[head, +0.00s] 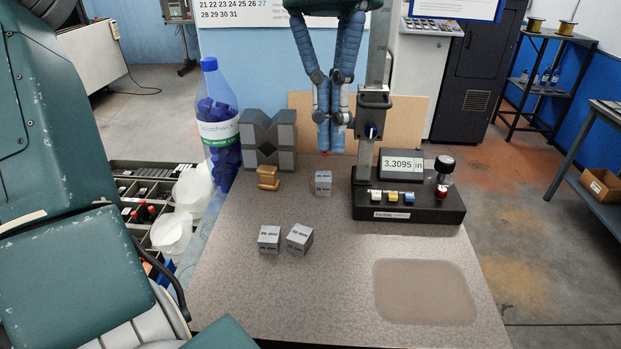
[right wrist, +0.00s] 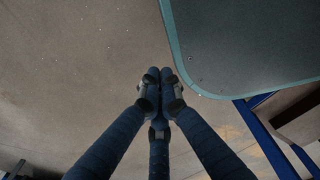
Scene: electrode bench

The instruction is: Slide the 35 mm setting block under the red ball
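Two more grey blocks, a left one (head: 269,240) and a tilted-looking right one (head: 300,239), stand nearer. Their labels are too small to read surely, so I cannot tell which is 35 mm. My right gripper (right wrist: 160,74) is shut and empty, over the floor.
The gauge base (head: 420,205) with its readout, showing 3.3095 in, stands right of the far block. Dark V-blocks (head: 268,140), brass pieces (head: 268,178) and a blue bottle (head: 218,125) stand at the left. A brown mat (head: 425,292) lies front right. The front middle is clear.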

